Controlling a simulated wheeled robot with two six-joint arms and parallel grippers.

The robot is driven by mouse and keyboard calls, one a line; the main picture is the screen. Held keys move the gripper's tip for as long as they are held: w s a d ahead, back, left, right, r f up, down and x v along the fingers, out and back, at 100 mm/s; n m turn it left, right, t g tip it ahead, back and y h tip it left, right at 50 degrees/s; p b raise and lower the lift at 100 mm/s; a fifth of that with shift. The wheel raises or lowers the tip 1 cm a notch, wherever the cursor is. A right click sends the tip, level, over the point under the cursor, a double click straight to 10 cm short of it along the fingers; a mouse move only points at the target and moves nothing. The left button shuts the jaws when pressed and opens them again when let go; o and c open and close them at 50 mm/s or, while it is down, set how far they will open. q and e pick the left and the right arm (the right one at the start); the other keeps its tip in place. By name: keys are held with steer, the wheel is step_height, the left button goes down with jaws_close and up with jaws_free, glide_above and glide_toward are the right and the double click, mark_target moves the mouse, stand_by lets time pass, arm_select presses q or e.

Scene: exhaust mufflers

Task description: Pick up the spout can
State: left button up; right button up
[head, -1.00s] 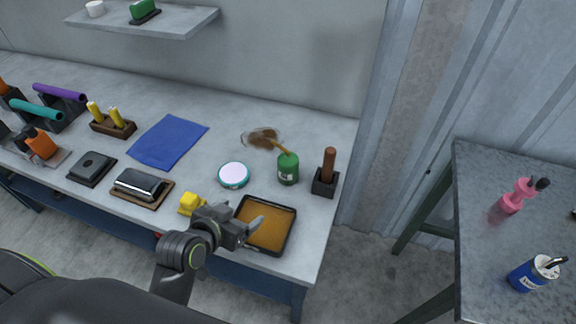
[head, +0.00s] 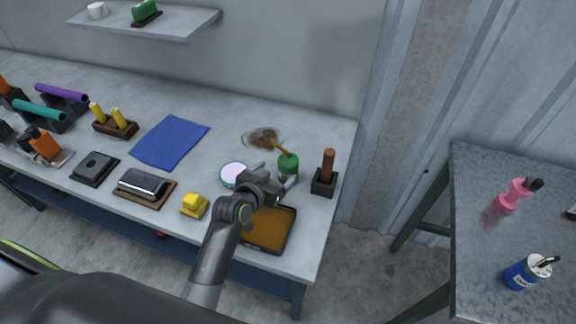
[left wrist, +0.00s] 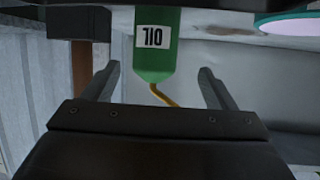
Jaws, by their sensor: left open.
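The spout can is a green can (head: 288,162) with a thin yellow spout, standing on the grey workbench near its right end. My left gripper (head: 284,184) is open at the near side of the can and hides its lower part in the head view. In the left wrist view the green can (left wrist: 155,55) appears upside down, with its OIL label showing. There it lies in line with the gap between the two open fingers, which are apart from it on both sides. My right gripper is not in view.
A round white tin with a teal rim (head: 233,174) is left of the can; a black holder with a brown handle (head: 325,180) is right of it. A brown-filled tray (head: 270,230) lies below my gripper. A brown stain (head: 263,138) is behind. A yellow block (head: 194,204) sits left.

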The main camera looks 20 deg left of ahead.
mark_target(283, 169)
arm_select(q)
steer(key=shift+x, duration=1)
steer(key=shift+w+d+p, duration=0.1)
steer(key=shift+w+p, duration=0.2)
steer(key=shift+p, duration=0.05)
steer(key=x, duration=0.2)
steer(key=p+x, duration=0.1)
steer(key=shift+w+d+f, duration=0.1)
steer(key=shift+w+d, duration=0.15)
steer(key=shift+d, duration=0.1)
steer(key=shift+w+f, duration=0.2)
steer(key=shift+w, duration=0.15)
